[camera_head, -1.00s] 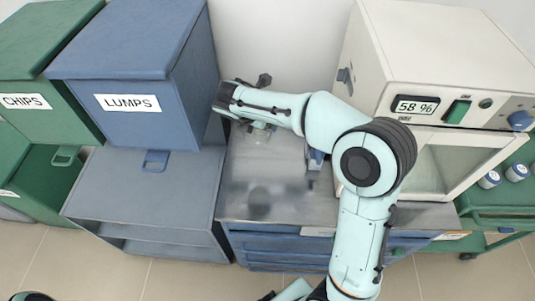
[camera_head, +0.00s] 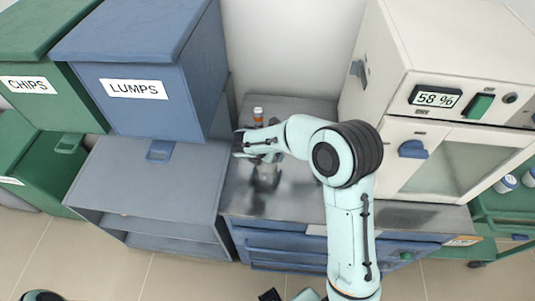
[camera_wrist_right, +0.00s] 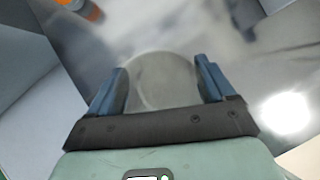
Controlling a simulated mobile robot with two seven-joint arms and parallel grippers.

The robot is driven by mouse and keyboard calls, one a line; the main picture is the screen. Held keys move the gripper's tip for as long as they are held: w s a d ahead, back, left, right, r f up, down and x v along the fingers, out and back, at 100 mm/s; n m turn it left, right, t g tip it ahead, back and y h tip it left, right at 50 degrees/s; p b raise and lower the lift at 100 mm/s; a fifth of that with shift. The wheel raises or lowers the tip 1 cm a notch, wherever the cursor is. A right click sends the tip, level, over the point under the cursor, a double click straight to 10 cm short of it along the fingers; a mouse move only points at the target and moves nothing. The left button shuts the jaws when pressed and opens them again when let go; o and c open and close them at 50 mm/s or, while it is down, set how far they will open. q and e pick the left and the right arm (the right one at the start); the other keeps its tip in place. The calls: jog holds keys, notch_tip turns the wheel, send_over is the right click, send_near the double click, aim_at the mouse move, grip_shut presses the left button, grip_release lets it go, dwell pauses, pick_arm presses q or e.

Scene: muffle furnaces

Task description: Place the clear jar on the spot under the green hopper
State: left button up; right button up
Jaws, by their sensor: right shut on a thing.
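The clear jar (camera_wrist_right: 160,80) shows in the right wrist view as a pale, see-through round shape between the two blue fingers. My right gripper (camera_wrist_right: 163,85) is shut on it. In the head view my right gripper (camera_head: 262,157) is over the steel worktop, right of the blue hopper; I cannot make out the jar clearly there. The green hopper (camera_head: 30,55), labelled CHIPS, stands at the far left, well away from the gripper. Below its front are a green loop (camera_head: 68,143) and a green stand (camera_head: 20,165). The spot itself is not clearly visible. My left gripper is not in view.
The blue hopper (camera_head: 150,55), labelled LUMPS, and its grey-blue stand (camera_head: 120,170) lie between my right gripper and the green hopper. An orange-and-white bottle (camera_head: 258,115) stands behind the gripper on the steel worktop (camera_head: 300,205). The cream furnace (camera_head: 440,140) is at right.

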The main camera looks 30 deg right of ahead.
jog(key=shift+f, duration=0.3)
jog(key=shift+f, duration=0.1)
